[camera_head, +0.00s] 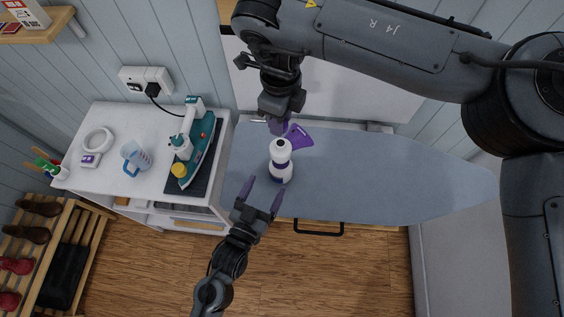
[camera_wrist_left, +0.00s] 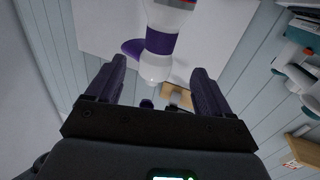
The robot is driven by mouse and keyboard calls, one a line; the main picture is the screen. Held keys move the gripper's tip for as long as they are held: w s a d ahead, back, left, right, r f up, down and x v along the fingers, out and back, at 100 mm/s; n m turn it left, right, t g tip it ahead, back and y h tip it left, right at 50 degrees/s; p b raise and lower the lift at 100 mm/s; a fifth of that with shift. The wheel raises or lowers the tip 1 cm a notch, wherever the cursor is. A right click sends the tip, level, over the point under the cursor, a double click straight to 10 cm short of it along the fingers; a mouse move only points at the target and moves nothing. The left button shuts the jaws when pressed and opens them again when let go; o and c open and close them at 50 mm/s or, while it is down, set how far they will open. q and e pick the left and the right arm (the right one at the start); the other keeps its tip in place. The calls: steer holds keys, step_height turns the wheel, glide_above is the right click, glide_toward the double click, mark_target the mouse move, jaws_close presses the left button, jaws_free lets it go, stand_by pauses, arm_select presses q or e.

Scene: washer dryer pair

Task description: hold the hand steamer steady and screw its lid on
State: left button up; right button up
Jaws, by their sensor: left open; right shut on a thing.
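The hand steamer (camera_head: 281,161), a white bottle-like body with a purple band, stands upright on the ironing board; it also shows in the left wrist view (camera_wrist_left: 162,42). A purple fan-shaped piece (camera_head: 300,136), apparently part of the lid, is just behind its top; purple also shows beside the body in the left wrist view (camera_wrist_left: 133,49). My right gripper (camera_head: 281,128) is shut on this piece; its grip is partly hidden. I cannot tell whether piece and body touch. My left gripper (camera_head: 262,191) is open and empty, in front of the steamer, fingers pointing towards it.
The ironing board (camera_head: 400,180) is otherwise clear to the right. On the white cabinet at left are a teal iron (camera_head: 199,145), a measuring jug (camera_head: 135,156) and a white ring-shaped thing (camera_head: 98,140). A shoe rack (camera_head: 62,245) stands at the lower left.

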arm_select(q)
steer(key=x, duration=1)
steer(key=shift+w+d, duration=0.2)
steer(key=shift+w, duration=0.15)
steer(key=c, duration=1.5)
arm_select(e)
glide_above(280, 143)
steer(key=shift+f, duration=2.45)
steer(key=shift+f, duration=0.1)
steer(key=shift+f, duration=0.8)
arm_select(q)
jaws_close()
arm_select(e)
steer(key=shift+f, duration=0.55)
